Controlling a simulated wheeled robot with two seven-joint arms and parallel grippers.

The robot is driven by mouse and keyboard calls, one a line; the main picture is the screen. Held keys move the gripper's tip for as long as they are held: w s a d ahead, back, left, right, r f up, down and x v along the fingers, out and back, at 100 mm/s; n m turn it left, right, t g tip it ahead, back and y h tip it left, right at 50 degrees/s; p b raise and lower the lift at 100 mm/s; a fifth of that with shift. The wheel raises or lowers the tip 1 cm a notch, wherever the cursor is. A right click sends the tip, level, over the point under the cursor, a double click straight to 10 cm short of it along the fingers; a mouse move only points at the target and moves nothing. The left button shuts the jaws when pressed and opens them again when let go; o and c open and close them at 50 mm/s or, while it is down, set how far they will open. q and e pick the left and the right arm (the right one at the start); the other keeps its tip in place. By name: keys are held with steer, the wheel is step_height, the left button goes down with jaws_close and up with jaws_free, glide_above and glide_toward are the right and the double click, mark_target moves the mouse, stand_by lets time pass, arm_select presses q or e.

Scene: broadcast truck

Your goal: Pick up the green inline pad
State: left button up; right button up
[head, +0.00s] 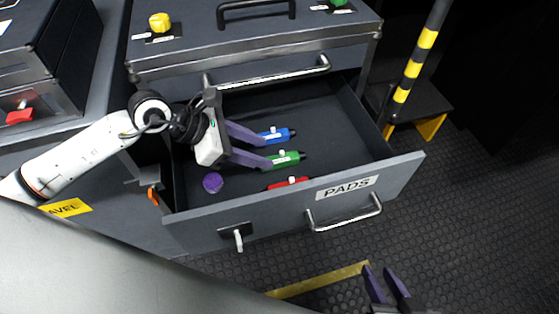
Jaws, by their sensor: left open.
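The green inline pad (285,160) lies in the open drawer labelled PADS, between a blue pad (278,136) behind it and a red pad (288,184) in front. My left gripper (267,154) reaches into the drawer from the left. It is open, with its purple fingers pointing right. The lower finger's tip is close to the left end of the green pad, and I cannot tell whether they touch. My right gripper (378,269) is at the bottom of the view, outside the drawer, with its fingers apart and nothing between them.
A purple round object (212,182) lies in the drawer's left part. The drawer front (270,210) has a metal handle and a white latch. The drawer's right side is empty. A yellow-and-black post (415,68) stands to the right. A case with a yellow knob (160,22) sits above.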

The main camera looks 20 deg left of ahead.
mark_target(279, 158)
arm_select(q)
steer(key=b+x, duration=0.1)
steer(key=x, duration=0.4)
steer(key=shift+d, duration=0.15)
jaws_close()
